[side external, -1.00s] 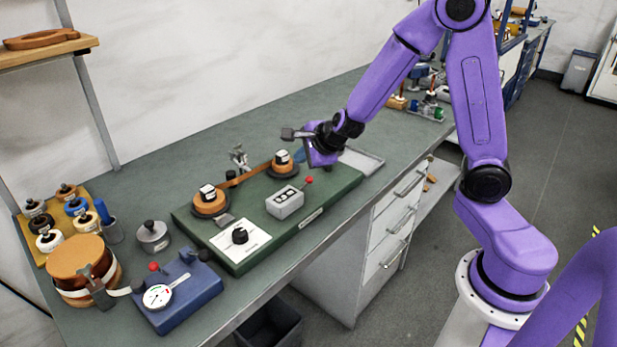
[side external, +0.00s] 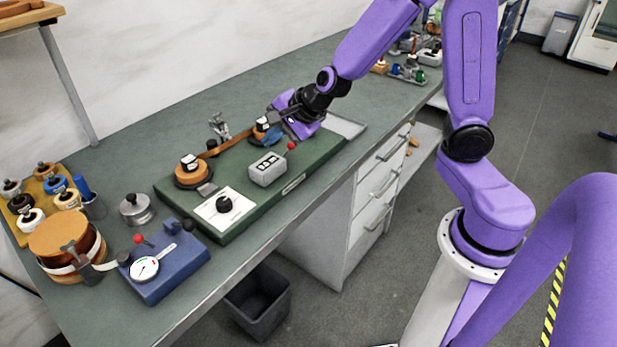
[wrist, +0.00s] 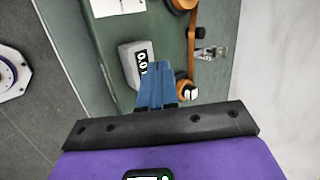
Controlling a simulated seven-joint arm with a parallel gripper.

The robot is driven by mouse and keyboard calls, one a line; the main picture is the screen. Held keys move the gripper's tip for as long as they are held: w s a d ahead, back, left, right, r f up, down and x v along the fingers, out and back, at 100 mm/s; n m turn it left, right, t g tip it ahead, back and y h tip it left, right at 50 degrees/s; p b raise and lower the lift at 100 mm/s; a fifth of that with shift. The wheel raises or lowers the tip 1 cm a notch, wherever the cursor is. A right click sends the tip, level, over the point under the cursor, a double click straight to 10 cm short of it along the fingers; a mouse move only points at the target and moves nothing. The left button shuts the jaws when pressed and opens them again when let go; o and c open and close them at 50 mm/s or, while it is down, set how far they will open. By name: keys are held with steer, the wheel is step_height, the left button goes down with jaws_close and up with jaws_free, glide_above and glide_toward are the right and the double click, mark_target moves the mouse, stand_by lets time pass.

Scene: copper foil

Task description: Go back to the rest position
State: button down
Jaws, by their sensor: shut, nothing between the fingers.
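My gripper (wrist: 157,88) has blue fingers, which lie together with nothing between them. In the side view, my gripper (side external: 268,127) is beside or just above the right spool (side external: 262,142) on the green board (side external: 245,207), partly hiding it. I cannot tell from this view whether they touch. The copper foil strip (side external: 222,143) runs between the right spool and the left spool (side external: 190,171).
The grey box (side external: 266,168) carries a red-tipped lever. A small metal clamp (side external: 219,127) stands behind the foil. A blue dial gauge block (side external: 178,268), a metal weight (side external: 136,209) and a rack of small spools (side external: 50,190) are at the left. The bench behind the board is clear.

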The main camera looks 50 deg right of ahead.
steer(key=s+a+r+n+g+y, duration=0.1)
steer(key=s+a+n+g+y, duration=0.2)
steer(key=s+a+n, duration=0.5)
steer(key=s+d+r+n+g+h, duration=0.15)
steer(key=s+n+g, duration=0.25)
steer(key=s+n, duration=0.95)
steer(key=s+d+n+g+h, duration=0.1)
steer(key=s+d+n+h, duration=0.2)
steer(key=s+d+n, duration=0.4)
steer(key=shift+d+n, duration=0.25)
steer(key=shift+n, duration=0.1)
steer(key=shift+s+r, duration=0.1)
